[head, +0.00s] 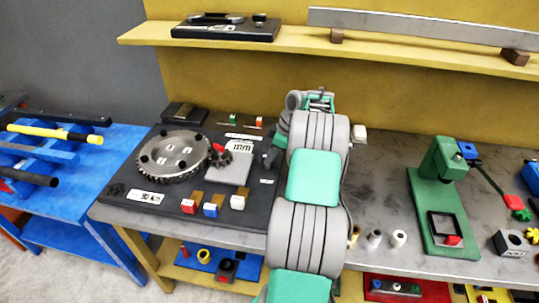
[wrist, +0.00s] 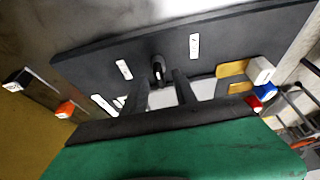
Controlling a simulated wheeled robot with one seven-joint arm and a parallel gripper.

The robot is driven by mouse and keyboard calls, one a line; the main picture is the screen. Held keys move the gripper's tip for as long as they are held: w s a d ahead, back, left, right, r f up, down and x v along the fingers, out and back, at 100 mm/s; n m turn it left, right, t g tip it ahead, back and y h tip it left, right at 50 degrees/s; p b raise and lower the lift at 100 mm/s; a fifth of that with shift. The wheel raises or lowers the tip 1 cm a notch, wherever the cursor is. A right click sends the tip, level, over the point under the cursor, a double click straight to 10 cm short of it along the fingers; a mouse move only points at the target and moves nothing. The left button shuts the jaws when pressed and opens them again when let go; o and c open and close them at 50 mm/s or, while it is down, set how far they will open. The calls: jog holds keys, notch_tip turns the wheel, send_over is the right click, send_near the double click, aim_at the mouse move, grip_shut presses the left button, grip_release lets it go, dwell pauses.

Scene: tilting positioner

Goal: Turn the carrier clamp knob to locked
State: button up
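The positioner stands on a dark base plate (head: 258,212) with a toothed grey disc (head: 174,152) at its left. A dark knob with a red top (head: 219,150) sits beside the disc, by a grey block (head: 230,170). I cannot read which knob is the carrier clamp knob. In the wrist view, a small black upright part with a pale tip (wrist: 158,72) stands on the plate beyond my fingers, between two white labels; it may be that knob. My gripper (wrist: 160,84) is open, its two dark fingers apart with nothing seen between them. In the head view my arm hides part of the plate's right side.
Red, blue and white blocks (head: 211,209) line the plate's front edge. A green press (head: 437,190) stands on the bench to the right. Small cylinders (head: 375,238) stand at the bench's front. A shelf (head: 385,44) runs above the bench.

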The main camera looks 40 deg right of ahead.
jog(key=shift+w+f, duration=0.1)
jog(key=shift+f, duration=0.15)
jog(key=shift+c, duration=0.4)
grip_shut()
